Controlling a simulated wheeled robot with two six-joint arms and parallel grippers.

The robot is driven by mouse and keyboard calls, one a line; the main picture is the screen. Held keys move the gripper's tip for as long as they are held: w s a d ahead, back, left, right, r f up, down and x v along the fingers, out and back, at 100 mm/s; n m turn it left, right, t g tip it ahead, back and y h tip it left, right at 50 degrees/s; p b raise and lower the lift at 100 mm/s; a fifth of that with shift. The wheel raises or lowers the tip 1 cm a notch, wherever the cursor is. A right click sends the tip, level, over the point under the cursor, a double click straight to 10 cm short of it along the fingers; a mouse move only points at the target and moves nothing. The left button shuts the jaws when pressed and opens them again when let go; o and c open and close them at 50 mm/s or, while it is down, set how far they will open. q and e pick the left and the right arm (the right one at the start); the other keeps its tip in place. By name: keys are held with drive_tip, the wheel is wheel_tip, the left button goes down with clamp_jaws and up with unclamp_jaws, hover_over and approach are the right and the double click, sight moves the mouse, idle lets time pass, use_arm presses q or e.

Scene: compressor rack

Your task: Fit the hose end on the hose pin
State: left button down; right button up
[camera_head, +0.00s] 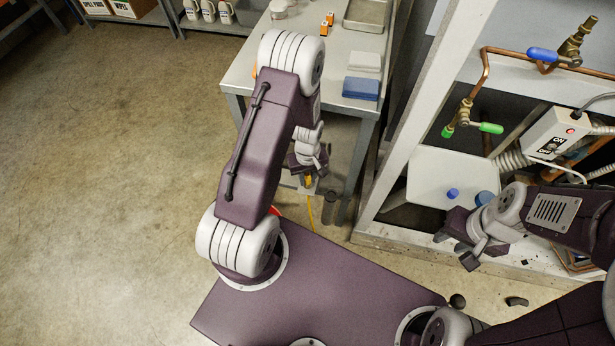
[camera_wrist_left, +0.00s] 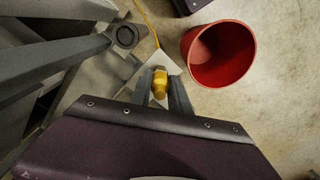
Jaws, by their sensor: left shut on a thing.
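My left gripper (camera_head: 308,182) hangs beside the near end of the grey table, below its top. In the left wrist view its two grey fingers (camera_wrist_left: 166,98) are shut on a yellow hose end (camera_wrist_left: 160,80). A thin yellow hose (camera_wrist_left: 146,20) runs away from there; it also shows in the head view (camera_head: 311,214), low by the table leg. A small white plate (camera_wrist_left: 138,84) lies behind the hose end. My right gripper (camera_head: 456,250) is in front of the rack at the right, its fingers apart and empty. I cannot make out the hose pin for certain.
A red bucket (camera_wrist_left: 222,55) stands on the floor beside the left gripper. The grey table (camera_head: 290,78) holds blue and white stacks and a metal tray (camera_head: 366,14). The rack frame (camera_head: 405,110) carries copper pipes with valves and a switch box (camera_head: 556,134). Floor at left is clear.

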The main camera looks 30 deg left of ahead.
use_arm(q)
drive_tip(key=shift+f, duration=0.3)
drive_tip(key=c, duration=1.1)
unclamp_jaws()
drive_tip(key=shift+c, duration=0.2)
drive_tip(key=o, duration=0.4)
wheel_tip(320, 180, up, 8)
drive_tip(key=p, duration=0.7)
drive_tip(key=shift+r+p, duration=0.15)
drive_tip(key=shift+p, duration=0.15)
